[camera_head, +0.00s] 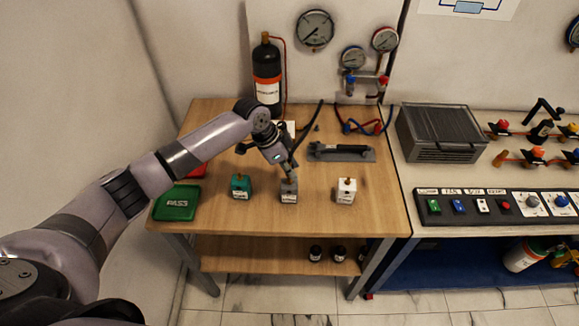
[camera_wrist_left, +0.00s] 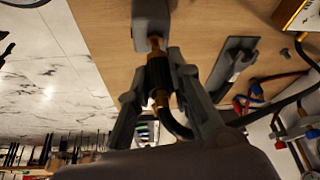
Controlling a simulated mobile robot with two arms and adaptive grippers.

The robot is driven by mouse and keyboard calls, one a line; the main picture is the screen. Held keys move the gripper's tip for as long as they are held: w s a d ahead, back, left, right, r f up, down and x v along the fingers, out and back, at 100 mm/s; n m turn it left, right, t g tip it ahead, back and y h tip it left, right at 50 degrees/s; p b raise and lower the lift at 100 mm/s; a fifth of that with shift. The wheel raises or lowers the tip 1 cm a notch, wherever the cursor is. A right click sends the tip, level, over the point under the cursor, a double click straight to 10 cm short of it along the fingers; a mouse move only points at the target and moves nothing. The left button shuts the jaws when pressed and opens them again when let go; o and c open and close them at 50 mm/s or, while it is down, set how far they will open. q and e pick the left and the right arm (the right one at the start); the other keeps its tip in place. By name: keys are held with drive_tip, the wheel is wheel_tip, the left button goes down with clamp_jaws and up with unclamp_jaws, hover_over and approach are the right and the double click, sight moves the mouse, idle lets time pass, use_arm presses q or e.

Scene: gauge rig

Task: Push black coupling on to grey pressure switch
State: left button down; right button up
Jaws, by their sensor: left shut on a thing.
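The grey pressure switch (camera_head: 289,192) stands upright on the wooden table between a teal switch (camera_head: 240,187) and a white switch (camera_head: 346,191). My left gripper (camera_head: 290,170) is directly above it, pointing down. In the left wrist view, the gripper (camera_wrist_left: 160,90) is shut on the black coupling (camera_wrist_left: 158,76), which has brass parts and a black hose (camera_wrist_left: 176,126). The coupling's end is in line with the brass stem (camera_wrist_left: 155,42) of the grey switch (camera_wrist_left: 150,18) and meets or nearly meets it. I cannot tell how far it is seated. My right gripper is not in view.
A green PASS tray (camera_head: 175,203) and a red tray (camera_head: 196,171) lie at the table's left. A grey holder (camera_head: 341,153) lies behind the switches. A black cylinder (camera_head: 267,75) and hoses stand at the back. The table's front strip is clear.

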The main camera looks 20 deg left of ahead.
use_arm(q)
drive_tip(key=shift+f, duration=0.3)
drive_tip(key=shift+f+b, duration=0.55)
drive_tip(key=shift+f, duration=0.2)
drive_tip(key=shift+f, duration=0.1)
drive_tip(key=shift+f, duration=0.2)
idle(0.3)
drive_tip(key=c, duration=1.6)
unclamp_jaws()
drive_tip(key=shift+c, duration=0.2)
drive_tip(key=shift+o, duration=0.5)
drive_tip(key=o, duration=0.5)
